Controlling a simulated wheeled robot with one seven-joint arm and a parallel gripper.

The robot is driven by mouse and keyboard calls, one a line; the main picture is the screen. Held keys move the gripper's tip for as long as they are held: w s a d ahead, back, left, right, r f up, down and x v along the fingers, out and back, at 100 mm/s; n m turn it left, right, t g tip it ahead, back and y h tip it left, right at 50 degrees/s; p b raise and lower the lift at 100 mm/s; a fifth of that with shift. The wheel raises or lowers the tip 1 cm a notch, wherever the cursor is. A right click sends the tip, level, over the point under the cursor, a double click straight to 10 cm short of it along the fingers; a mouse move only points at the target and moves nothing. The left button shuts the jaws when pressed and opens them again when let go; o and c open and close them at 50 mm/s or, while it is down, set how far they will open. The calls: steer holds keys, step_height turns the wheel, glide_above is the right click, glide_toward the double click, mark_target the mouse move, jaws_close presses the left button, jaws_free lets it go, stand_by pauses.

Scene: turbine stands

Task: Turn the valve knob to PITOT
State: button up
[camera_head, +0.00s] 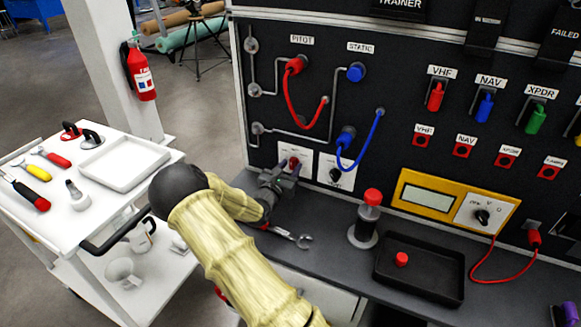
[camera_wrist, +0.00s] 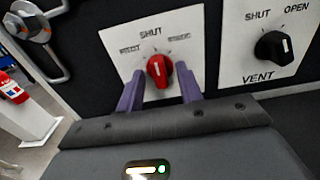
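The red valve knob (camera_wrist: 159,70) sits on a white plate (camera_wrist: 205,45) in the wrist view. Its white mark points up toward SHUT; the blurred labels to left and right look like PITOT and STATIC. My gripper (camera_wrist: 161,82) is open, with one purple finger on each side of the knob's lower part. I cannot tell whether the fingers touch it. In the head view the red knob (camera_head: 293,163) shows small at the lower left of the panel, just beyond my gripper (camera_head: 283,168).
A black VENT knob (camera_wrist: 273,46) is on a plate to the right. Red (camera_head: 289,100) and blue (camera_head: 361,153) hoses hang above. A wrench (camera_head: 288,235), red-topped cylinder (camera_head: 365,224) and black tray (camera_head: 437,285) occupy the bench. A white cart (camera_head: 95,205) stands left.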

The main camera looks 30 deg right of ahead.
steer(key=shift+w+d, duration=0.35)
steer(key=shift+d, duration=0.05)
stand_by(0.4)
